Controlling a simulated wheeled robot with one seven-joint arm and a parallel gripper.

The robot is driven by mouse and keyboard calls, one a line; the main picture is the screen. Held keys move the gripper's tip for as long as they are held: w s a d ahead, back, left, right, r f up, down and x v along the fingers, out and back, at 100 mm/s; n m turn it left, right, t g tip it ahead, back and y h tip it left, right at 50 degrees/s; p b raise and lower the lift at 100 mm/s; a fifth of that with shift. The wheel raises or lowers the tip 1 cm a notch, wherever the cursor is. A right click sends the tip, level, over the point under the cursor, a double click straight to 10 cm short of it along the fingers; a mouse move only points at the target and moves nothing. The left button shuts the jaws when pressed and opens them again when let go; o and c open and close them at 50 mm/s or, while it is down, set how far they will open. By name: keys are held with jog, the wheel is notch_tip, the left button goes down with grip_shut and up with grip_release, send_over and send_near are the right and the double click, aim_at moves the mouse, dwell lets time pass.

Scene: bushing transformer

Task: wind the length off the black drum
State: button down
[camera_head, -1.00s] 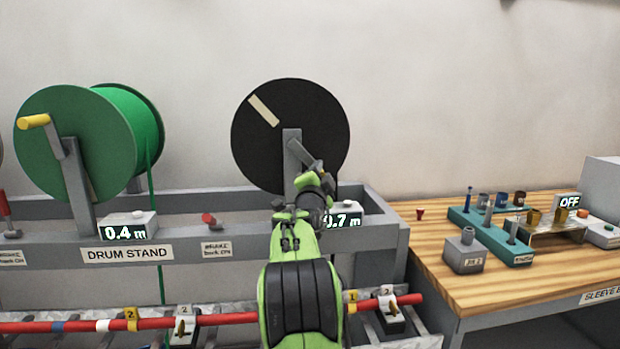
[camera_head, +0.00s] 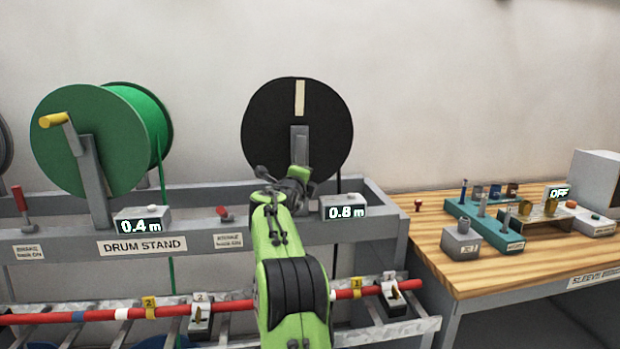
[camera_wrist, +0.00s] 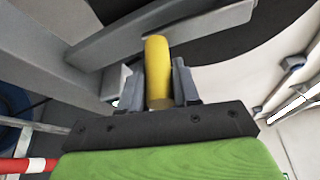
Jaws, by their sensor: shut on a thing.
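The black drum (camera_head: 285,115) stands upright on the drum stand (camera_head: 195,242), with a pale strip (camera_head: 299,98) at the top of its face. Its counter (camera_head: 345,208) reads 0.8 m. A black length (camera_head: 338,180) hangs below the drum's right side. In the wrist view my gripper (camera_wrist: 160,88) is shut on a yellow crank handle (camera_wrist: 157,70), one finger on each side. A grey crank arm (camera_wrist: 160,30) crosses behind it. In the head view my arm hides the handle, and my gripper (camera_head: 296,180) is in front of the drum's lower part.
A green drum (camera_head: 95,140) with its own yellow handle (camera_head: 54,120) stands left, its counter (camera_head: 140,219) reading 0.4 m. A red brake lever (camera_head: 223,211) sits between the counters. A red bar (camera_head: 240,306) runs below. A wooden bench (camera_head: 480,268) with fixtures is at right.

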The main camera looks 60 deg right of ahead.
jog(key=shift+w+a+m, duration=0.3)
jog(key=shift+w, duration=0.1)
jog(key=c, duration=0.9)
grip_release()
jog(key=shift+w, duration=0.15)
jog(key=shift+o, duration=0.2)
jog(key=shift+s+a, duration=0.1)
jog(key=shift+s, duration=0.1)
jog(key=b+v, duration=0.3)
jog(key=v, duration=1.2)
jog(key=shift+s+a, duration=0.2)
jog(key=shift+r, duration=0.15)
